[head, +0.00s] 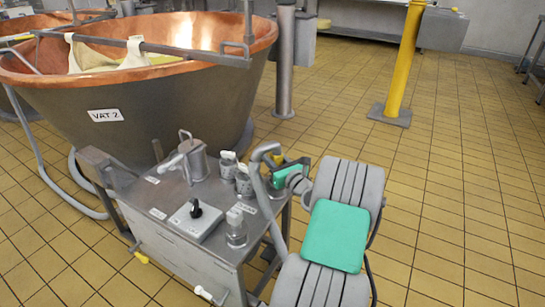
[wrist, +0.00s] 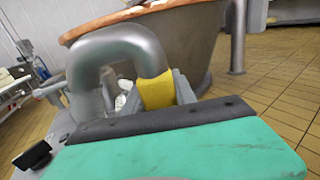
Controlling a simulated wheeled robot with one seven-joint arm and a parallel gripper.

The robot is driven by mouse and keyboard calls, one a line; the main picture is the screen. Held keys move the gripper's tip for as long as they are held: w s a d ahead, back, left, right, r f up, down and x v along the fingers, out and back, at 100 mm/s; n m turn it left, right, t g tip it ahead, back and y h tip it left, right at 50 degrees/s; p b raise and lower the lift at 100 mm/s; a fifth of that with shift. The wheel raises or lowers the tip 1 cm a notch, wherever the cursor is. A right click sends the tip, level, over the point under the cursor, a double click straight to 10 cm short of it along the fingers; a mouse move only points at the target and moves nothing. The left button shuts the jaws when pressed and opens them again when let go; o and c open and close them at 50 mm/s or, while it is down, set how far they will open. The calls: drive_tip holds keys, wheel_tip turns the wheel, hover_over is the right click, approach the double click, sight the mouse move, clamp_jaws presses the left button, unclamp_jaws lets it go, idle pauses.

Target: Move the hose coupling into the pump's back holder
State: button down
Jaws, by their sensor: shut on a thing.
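The hose coupling shows as a yellow band (wrist: 157,91) at the end of a thick grey hose (wrist: 120,45) in the wrist view. My gripper (head: 278,163), with a green body, is shut on it. In the head view the grey hose (head: 257,178) arches over at the gripper and runs down beside the steel pump cart (head: 190,265). The gripper is above the cart's right edge. Two grey cylindrical pieces with pale tops, one behind (head: 228,165) and one in front (head: 243,183), stand just left of the gripper; I cannot tell surely whether they are holders.
A metal jug (head: 196,158), a box with a black knob (head: 196,220) and a clear jar (head: 236,232) stand on the cart. The copper vat (head: 180,95) is behind.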

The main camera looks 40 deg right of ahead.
drive_tip(key=shift+f, duration=0.4)
idle(0.3)
drive_tip(key=c, duration=1.3)
unclamp_jaws()
drive_tip(key=o, duration=0.4)
drive_tip(key=shift+f, duration=0.2)
drive_tip(key=shift+s+a+r+p, duration=0.1)
drive_tip(key=shift+s+a+p, duration=0.2)
drive_tip(key=shift+s, duration=1)
drive_tip(key=shift+s+a+f+p, duration=0.15)
drive_tip(key=shift+s+p, duration=0.15)
drive_tip(key=shift+s, duration=0.95)
drive_tip(key=shift+s+a+r+p, duration=0.15)
drive_tip(key=shift+s+a+p, duration=0.15)
drive_tip(key=shift+s, duration=1)
